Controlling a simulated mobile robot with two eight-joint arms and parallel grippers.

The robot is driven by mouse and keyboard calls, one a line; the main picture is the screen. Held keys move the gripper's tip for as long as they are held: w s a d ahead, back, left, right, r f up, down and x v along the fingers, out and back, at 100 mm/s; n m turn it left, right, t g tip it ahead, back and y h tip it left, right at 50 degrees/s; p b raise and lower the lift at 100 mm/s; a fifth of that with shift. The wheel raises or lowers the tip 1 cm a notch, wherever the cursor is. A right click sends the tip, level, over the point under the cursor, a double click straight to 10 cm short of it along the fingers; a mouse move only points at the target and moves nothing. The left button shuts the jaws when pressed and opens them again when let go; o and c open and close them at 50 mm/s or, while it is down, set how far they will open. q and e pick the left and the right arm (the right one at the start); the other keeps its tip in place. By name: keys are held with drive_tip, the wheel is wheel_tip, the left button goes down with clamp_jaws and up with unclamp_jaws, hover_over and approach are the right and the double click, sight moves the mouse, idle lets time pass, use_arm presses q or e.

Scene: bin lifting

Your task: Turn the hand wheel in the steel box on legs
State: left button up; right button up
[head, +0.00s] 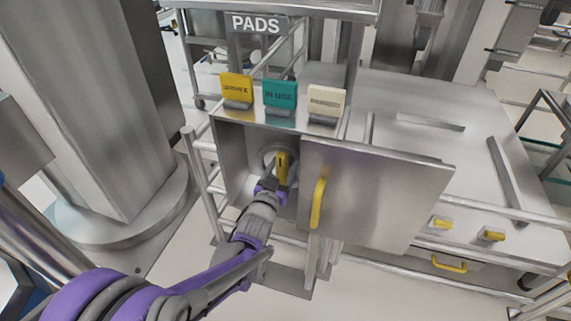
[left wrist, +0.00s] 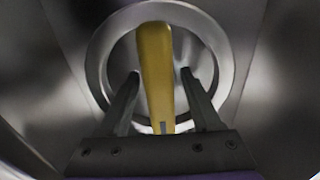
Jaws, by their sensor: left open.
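The steel box on legs (head: 231,150) stands in the middle of the head view with its door (head: 385,190) swung open to the right. Inside it is the hand wheel (head: 267,153), a grey ring with a yellow bar (head: 282,162). In the left wrist view the wheel's ring (left wrist: 97,62) faces me and the yellow bar (left wrist: 155,60) runs nearly upright. My left gripper (head: 276,181) reaches into the box. Its two fingers (left wrist: 161,76) are open, one on each side of the bar, with a visible gap on both sides. My right gripper is out of view.
The door carries a yellow handle (head: 318,203) close to the right of my left arm. Yellow, green and cream signs (head: 280,95) stand on the box top. A thick steel column (head: 100,100) is at left, and a steel cabinet (head: 430,95) at right.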

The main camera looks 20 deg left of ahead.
use_arm(q)
drive_tip(key=shift+w, duration=0.8)
clamp_jaws()
idle(0.9)
